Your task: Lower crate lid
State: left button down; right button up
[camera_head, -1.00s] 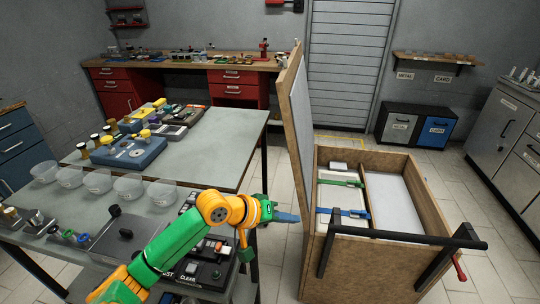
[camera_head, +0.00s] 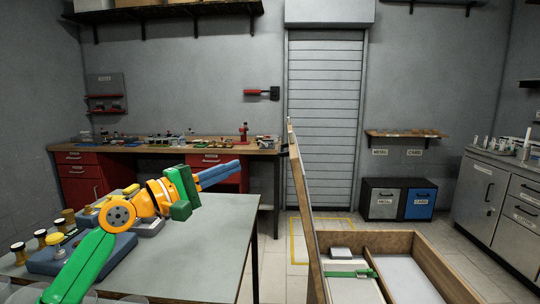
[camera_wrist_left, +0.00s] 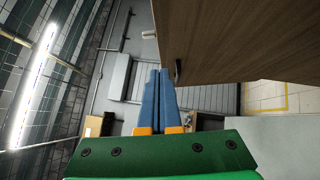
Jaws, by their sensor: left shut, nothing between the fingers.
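The crate lid (camera_head: 305,215) stands upright, hinged open on the left side of the wooden crate (camera_head: 440,262) in the head view. The crate's interior shows a divider, a white panel and a green strap; its front part is cut off by the frame. My left gripper (camera_head: 238,166) is raised above the table, left of the lid and apart from it. Its blue fingers are shut and empty. In the left wrist view the fingers (camera_wrist_left: 160,75) point towards the lid's brown outer face (camera_wrist_left: 225,45), which fills the upper right. My right gripper is not in view.
A grey table (camera_head: 205,240) with knobs and devices lies below my left arm. A workbench (camera_head: 165,150) with red drawers stands at the back left. Metal and card bins (camera_head: 398,200) and a steel cabinet (camera_head: 500,195) stand right. Floor is free behind the crate.

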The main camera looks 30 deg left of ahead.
pick_arm(q)
jog(key=s+d+p+x, duration=0.1)
jog(key=d+p+x, duration=0.1)
jog(key=p+x, duration=0.6)
jog(key=x, duration=0.3)
jog(key=shift+w+d+r, duration=0.15)
jog(key=shift+d, duration=0.2)
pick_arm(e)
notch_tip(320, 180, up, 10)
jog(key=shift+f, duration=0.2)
pick_arm(q)
jog(key=shift+a, duration=0.1)
